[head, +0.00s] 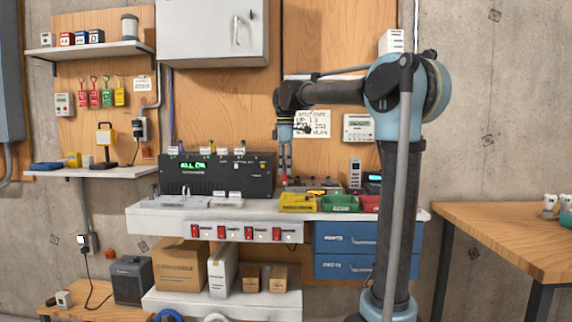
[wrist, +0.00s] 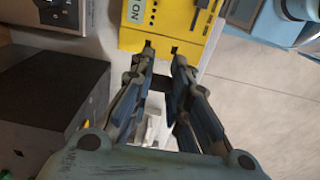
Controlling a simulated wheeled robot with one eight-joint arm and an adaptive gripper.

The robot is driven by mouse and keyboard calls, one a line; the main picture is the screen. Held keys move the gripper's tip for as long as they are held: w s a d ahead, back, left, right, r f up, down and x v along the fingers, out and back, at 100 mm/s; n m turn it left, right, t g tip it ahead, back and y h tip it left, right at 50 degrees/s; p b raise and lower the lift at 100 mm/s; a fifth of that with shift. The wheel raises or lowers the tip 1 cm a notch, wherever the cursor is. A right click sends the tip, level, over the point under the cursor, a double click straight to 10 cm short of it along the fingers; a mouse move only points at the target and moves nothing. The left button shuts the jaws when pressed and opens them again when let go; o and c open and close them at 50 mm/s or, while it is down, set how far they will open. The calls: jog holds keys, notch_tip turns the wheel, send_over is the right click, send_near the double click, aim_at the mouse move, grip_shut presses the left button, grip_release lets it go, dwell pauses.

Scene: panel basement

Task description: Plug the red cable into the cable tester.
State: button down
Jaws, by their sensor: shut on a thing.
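My gripper (head: 285,174) points down over the bench, in front of the right end of the black console. It is shut, and a small red bit, likely the red cable's plug (head: 284,181), shows at its tips. In the wrist view, my gripper (wrist: 160,62) has its fingers just below a yellow box (wrist: 168,25) with a white label and dark slots. What the fingers hold is mostly hidden there, and the rest of the cable cannot be made out. The yellow box (head: 298,203) also appears at the bench's front; I cannot tell for sure whether it is the cable tester.
The black console (head: 217,175) with a green display stands at the left on the white bench (head: 150,219). A green bin (head: 340,203) and a red bin (head: 369,204) sit right of the yellow box. A small device with a blue display (head: 374,178) stands behind them.

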jog(key=shift+f, duration=2.1)
jog(key=shift+s+f, duration=0.1)
jog(key=shift+f, duration=0.95)
dwell(3.0)
jog(key=c, duration=1.1)
grip_release()
jog(key=shift+o, duration=0.2)
jog(key=shift+r, duration=0.1)
